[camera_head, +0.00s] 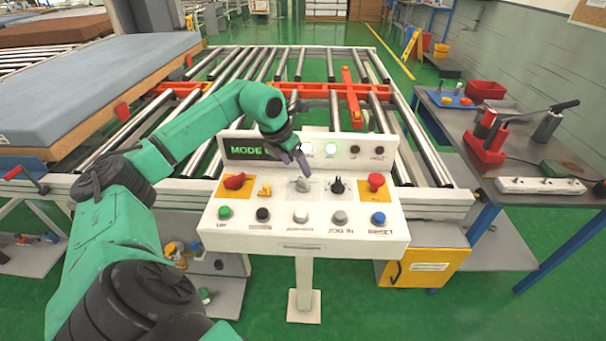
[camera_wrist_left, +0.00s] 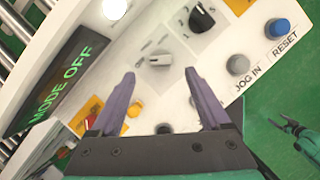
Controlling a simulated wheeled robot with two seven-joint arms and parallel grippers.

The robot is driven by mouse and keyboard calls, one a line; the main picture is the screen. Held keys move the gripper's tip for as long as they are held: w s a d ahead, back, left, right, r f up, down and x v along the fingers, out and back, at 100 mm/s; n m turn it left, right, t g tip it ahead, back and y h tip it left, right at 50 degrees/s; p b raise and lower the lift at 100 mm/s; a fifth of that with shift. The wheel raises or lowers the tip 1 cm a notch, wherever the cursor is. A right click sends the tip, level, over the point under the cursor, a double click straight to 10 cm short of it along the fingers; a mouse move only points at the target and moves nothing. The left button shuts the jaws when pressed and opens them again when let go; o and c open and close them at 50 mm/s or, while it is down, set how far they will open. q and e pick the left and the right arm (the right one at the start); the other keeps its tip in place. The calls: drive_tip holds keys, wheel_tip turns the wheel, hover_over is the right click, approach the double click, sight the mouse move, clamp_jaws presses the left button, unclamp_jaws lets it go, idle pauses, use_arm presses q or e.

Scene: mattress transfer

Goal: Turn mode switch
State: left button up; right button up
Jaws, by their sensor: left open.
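The white control panel (camera_head: 305,241) stands on a post in front of the roller conveyor. Its green display (camera_head: 247,150) reads "MODE OFF" in the left wrist view (camera_wrist_left: 60,80). A small grey-white knob (camera_wrist_left: 160,59) sits mid-panel; in the head view it is partly behind my fingers. A black rotary knob (camera_head: 337,185) with numbers is to its right. My left gripper (camera_head: 297,167) is open and empty over the panel. In the left wrist view its purple fingers (camera_wrist_left: 165,101) are spread, with the grey-white knob ahead between them. My right gripper (camera_wrist_left: 296,131) shows small at the right edge there.
A red switch (camera_head: 234,181) and a red emergency button (camera_head: 375,181) flank the knobs. Several push buttons line the front. A blue mattress (camera_head: 95,85) lies at left. A workbench (camera_head: 470,135) with tools is at right.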

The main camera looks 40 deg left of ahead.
sight(303, 179)
use_arm(q)
drive_tip(key=p+x, duration=0.1)
drive_tip(key=x, duration=0.5)
drive_tip(key=shift+w, duration=0.15)
drive_tip(key=shift+w+f, duration=0.15)
drive_tip(key=shift+f, duration=0.35)
use_arm(e)
drive_tip(key=shift+w+r, duration=0.3)
drive_tip(key=shift+r, duration=0.65)
use_arm(q)
clamp_jaws()
use_arm(e)
drive_tip(key=shift+f, duration=0.1)
